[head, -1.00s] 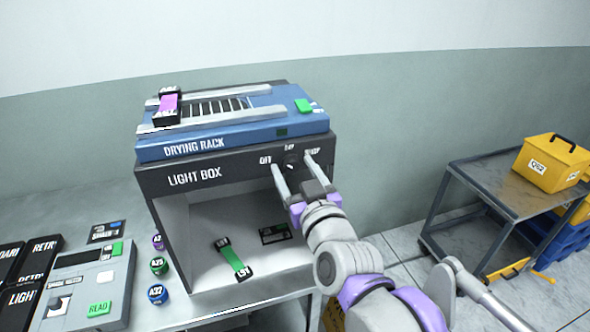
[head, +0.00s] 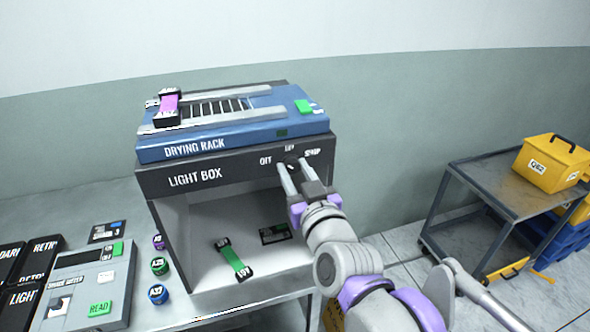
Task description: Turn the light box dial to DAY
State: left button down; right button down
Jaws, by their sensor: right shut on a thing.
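The light box (head: 205,178) is a dark, open-fronted box on the table, with its name on the front panel. Its small dark dial (head: 291,158) is at the panel's right, with the labels OFF to its left, a partly hidden one above it and SHOP to its right. My right gripper (head: 287,166) reaches up from the lower right and is shut on the dial, one finger on each side. The fingers hide part of the dial, so I cannot tell where its pointer stands. My left gripper is not in view.
The blue drying rack (head: 234,142) sits on the light box with a purple sample on it. A green sample (head: 236,261) lies inside the box. Several small bottles (head: 158,266) and a shade meter (head: 85,290) stand left. A cart (head: 470,172) with a yellow bin stands right.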

jog(key=m+p, duration=0.2)
jog(key=m, duration=0.2)
jog(key=shift+r+m, duration=0.1)
jog(key=shift+m, duration=0.2)
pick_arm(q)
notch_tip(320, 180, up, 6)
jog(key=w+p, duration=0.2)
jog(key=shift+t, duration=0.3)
pick_arm(e)
jog(key=shift+m, duration=2.2)
jog(key=c, duration=0.5)
grip_release()
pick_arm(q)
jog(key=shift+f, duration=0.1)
pick_arm(e)
jog(key=shift+s, duration=0.15)
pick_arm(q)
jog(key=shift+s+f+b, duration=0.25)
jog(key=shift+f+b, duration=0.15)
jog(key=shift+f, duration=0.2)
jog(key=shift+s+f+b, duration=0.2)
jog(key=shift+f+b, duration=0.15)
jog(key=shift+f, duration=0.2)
pick_arm(e)
jog(key=v, duration=1)
jog(key=shift+s+d, duration=0.15)
jog(key=shift+s, duration=0.15)
jog(key=shift+f, duration=0.2)
